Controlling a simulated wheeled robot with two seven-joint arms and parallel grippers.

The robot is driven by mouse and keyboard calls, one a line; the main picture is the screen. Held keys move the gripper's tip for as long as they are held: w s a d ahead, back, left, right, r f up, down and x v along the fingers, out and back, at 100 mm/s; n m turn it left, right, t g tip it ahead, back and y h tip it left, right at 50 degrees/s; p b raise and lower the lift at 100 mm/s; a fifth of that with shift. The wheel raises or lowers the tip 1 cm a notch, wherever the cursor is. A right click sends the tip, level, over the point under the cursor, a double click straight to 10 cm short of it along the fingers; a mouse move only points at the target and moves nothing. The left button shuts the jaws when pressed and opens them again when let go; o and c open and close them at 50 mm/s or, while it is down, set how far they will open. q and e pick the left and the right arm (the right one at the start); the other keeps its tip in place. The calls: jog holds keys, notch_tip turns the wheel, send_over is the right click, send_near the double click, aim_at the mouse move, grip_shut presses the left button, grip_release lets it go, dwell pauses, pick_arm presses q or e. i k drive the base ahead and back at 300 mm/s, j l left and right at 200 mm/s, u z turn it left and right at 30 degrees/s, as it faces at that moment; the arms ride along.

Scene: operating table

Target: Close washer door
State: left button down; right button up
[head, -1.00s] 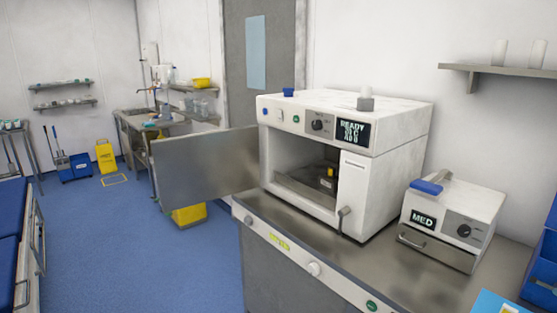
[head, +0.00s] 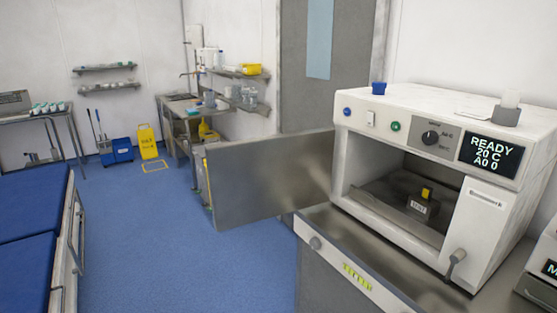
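The washer (head: 404,107) is a white box machine on a metal counter at the right of the head view. Its display reads "READY 20 C A0 0". The washer door (head: 268,178) is a flat grey metal panel, hinged at the left side of the opening. It stands wide open, swung out to the left over the floor. Inside the chamber (head: 395,200) sits a small dark item with a yellow top (head: 424,199). A grey lever handle (head: 454,263) is on the washer's right front. Neither of my grippers is in view.
The metal counter (head: 328,227) runs under the washer. A second device (head: 545,270) is partly cut off at the right edge. A blue-padded table (head: 28,240) is at the left. The blue floor (head: 190,265) between is clear. A yellow sign (head: 148,142) stands farther back.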

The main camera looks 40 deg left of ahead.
aim_at(252, 180)
jog(key=i+j+z, duration=0.15)
jog(key=j+z, duration=0.15)
jog(key=j, duration=0.95)
jog(key=j+z, duration=0.35)
jog(key=j, duration=0.9)
